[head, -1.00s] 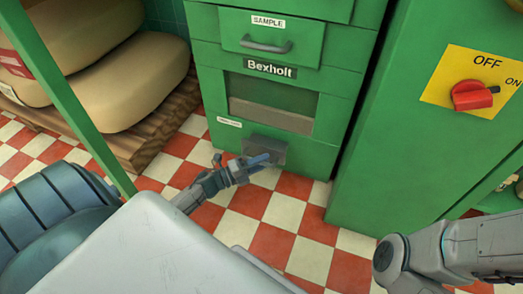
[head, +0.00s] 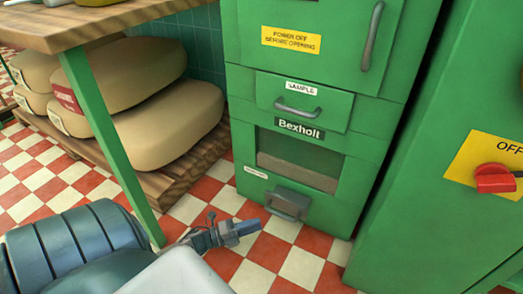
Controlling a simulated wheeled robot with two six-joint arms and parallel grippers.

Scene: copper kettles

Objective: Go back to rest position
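My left gripper (head: 247,228) shows low in the head view, pointing right, over the checkered floor. It is left of and below the grey chute (head: 287,203) of the green Bexholt machine in the picture, with a small gap between them. Its fingers are seen nearly edge-on, so I cannot tell whether they are open or shut; nothing shows in them. My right gripper and arm are out of view.
The green machine (head: 310,180) has a sample drawer (head: 300,100). A cabinet with a red switch (head: 495,178) stands at right. A wooden table (head: 120,18) with a green leg (head: 105,140) is at left. Large sacks (head: 170,125) lie on a pallet (head: 195,160). Red-and-white floor (head: 270,250) is clear.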

